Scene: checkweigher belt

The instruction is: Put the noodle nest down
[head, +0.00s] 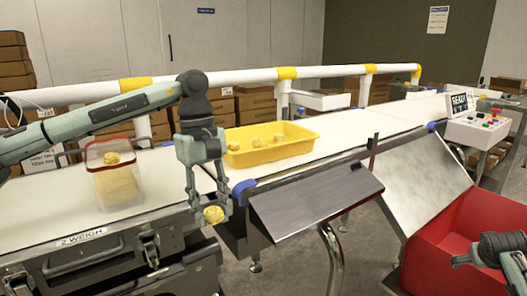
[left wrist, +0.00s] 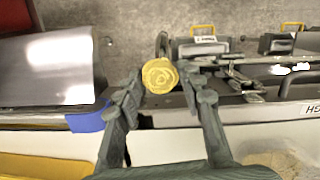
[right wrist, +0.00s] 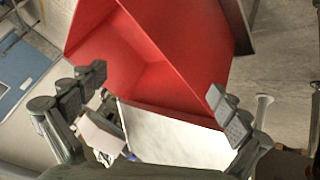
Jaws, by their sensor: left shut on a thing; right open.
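A yellow noodle nest (head: 213,215) is held between the fingertips of my left gripper (head: 208,208), which is shut on it. It hangs in front of the belt's near edge, close to the metal chute plate. The nest also shows in the left wrist view (left wrist: 160,75), round and coiled between the fingertips. My right gripper (right wrist: 160,110) is open and empty above the red bin (right wrist: 150,65); in the head view it shows at the lower right (head: 492,255).
A yellow tray (head: 295,150) with several nests stands on the white belt (head: 360,135). A clear red-rimmed container (head: 112,180) with nests stands at the left. A dark metal plate (head: 315,200) slopes beside the nest. A red bin (head: 450,250) stands at the right, and a control box (head: 475,130) sits behind.

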